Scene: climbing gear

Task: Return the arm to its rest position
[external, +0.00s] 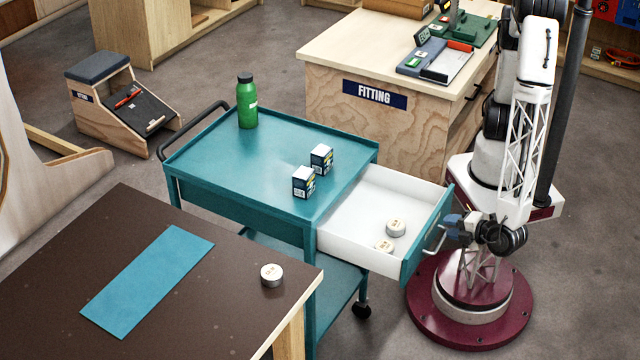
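My arm (530,110) stands at the right on its round maroon base, its upper part raised and its lattice link hanging down. My gripper (450,226) is low, at the front of the open drawer (372,198) of the teal cart. It is beside the drawer's handle (434,238); I cannot tell whether it touches the handle. Its fingers are too small to tell open from shut. The white drawer is pulled out toward my arm and holds two round tape rolls (396,227), (384,246).
The teal cart top (240,165) carries a green bottle (247,105) and two small boxes (321,158), (304,181). A brown table (130,230) with a blue mat (150,280) and another roll (271,274) is at the front left. A fitting bench (350,45) stands behind, close to my arm.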

